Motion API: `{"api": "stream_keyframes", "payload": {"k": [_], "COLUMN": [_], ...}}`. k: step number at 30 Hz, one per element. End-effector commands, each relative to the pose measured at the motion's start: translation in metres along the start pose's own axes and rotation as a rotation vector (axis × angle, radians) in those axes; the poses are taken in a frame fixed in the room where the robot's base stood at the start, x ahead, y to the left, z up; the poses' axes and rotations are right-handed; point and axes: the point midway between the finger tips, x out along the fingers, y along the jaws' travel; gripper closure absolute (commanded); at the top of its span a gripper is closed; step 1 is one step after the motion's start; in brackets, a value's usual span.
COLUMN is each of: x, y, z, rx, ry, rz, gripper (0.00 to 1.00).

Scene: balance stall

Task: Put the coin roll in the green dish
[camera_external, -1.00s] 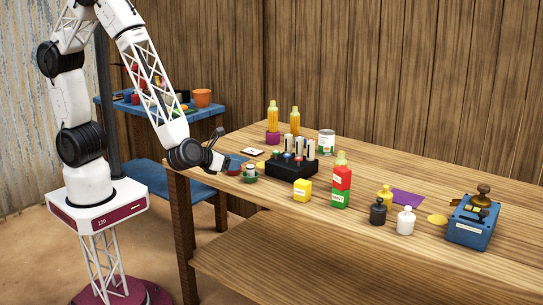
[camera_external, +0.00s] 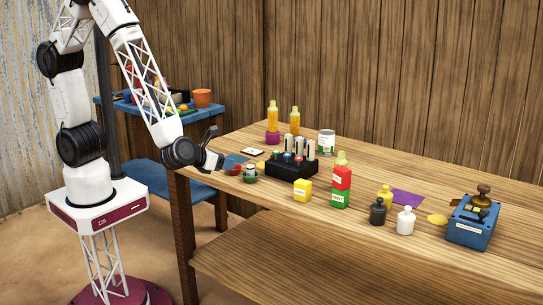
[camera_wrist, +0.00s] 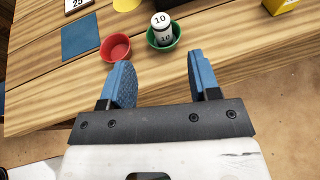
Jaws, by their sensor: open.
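The green dish (camera_wrist: 163,40) is small and round, near the table's front left edge; it also shows in the external view (camera_external: 250,179). A white coin roll (camera_wrist: 162,27) with dark bands, marked 10, stands inside it, tilted a little in the wrist view; it shows small in the external view (camera_external: 250,170). My gripper (camera_wrist: 160,66) is open with nothing between its blue fingers. It is apart from the dish, on its near side. In the external view my gripper (camera_external: 219,162) is left of the dish.
A red dish (camera_wrist: 116,47) sits just left of the green one. A blue mat (camera_wrist: 80,38) lies further left. A black rack (camera_external: 292,168) with several rolls stands right of the dishes.

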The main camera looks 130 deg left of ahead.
Motion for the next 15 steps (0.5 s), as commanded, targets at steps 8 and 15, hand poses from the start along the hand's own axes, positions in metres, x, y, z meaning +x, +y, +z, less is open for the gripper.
{"api": "stream_keyframes", "payload": {"k": [8,15], "x": [-0.001,-0.016], "y": [0.000,0.009], "z": [0.001,0.016], "rx": [-0.003,-0.101], "ry": [0.001,0.028], "rz": [0.001,0.041], "gripper": [0.44,0.44]}}
